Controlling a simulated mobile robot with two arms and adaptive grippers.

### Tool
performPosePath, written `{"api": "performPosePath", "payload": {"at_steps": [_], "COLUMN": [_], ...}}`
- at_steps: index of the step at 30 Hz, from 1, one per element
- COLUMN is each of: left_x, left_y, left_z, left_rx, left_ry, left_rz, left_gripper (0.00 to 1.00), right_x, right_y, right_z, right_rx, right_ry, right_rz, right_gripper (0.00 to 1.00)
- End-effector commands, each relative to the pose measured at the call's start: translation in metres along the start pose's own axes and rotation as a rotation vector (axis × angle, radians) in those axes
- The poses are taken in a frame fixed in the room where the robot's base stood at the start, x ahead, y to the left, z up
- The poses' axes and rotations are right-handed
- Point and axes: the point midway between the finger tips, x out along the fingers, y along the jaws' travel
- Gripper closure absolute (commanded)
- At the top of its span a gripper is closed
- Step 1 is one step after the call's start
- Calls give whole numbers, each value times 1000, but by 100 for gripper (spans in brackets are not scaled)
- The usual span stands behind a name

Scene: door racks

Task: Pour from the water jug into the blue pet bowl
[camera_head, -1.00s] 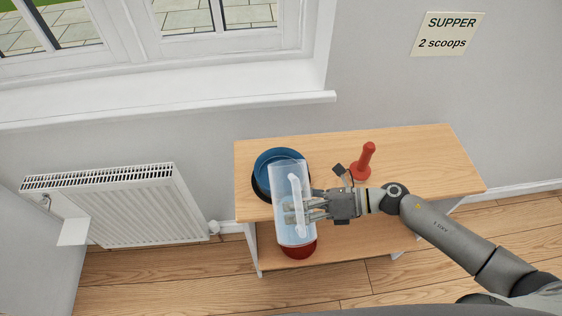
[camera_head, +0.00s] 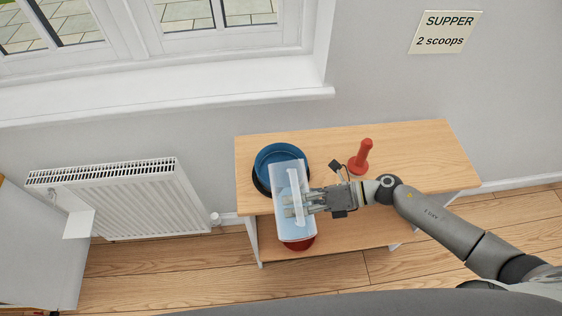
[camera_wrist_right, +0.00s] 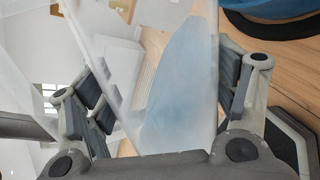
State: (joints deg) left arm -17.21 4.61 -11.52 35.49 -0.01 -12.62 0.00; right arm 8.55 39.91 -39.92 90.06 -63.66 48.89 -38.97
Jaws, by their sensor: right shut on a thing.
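The clear water jug (camera_head: 284,180) with pale blue water inside is in front of the bowl in the head view, its upper end partly covering the bowl's near rim. My right gripper (camera_head: 299,203) is shut on the jug from the right side. In the right wrist view, the jug (camera_wrist_right: 180,90) fills the space between the fingers (camera_wrist_right: 165,105), and its water lies at a slant along the wall. The blue pet bowl (camera_head: 276,155) sits on the tabletop's left end; its edge also shows in the wrist view (camera_wrist_right: 270,8). No water stream is visible. My left gripper is out of view.
The wooden table (camera_head: 420,160) has a clear right half. A red cone-shaped object (camera_head: 361,158) stands behind my right gripper. A dark red object (camera_head: 299,244) shows below the jug, mostly hidden. A radiator (camera_head: 125,200) is at the left; a window sill (camera_head: 180,105) is behind.

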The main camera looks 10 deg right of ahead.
Motion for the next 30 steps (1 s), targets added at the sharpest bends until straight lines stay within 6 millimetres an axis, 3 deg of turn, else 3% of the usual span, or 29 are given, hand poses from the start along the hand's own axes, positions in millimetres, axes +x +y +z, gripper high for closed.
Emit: {"api": "performPosePath", "payload": {"at_steps": [30], "left_x": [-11], "left_y": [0], "left_z": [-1], "left_rx": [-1], "left_ry": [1], "left_rz": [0], "left_gripper": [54], "right_x": [1], "right_y": [-1], "right_z": [0], "right_rx": [86], "right_ry": [35], "right_rz": [3], "right_gripper": [59]}}
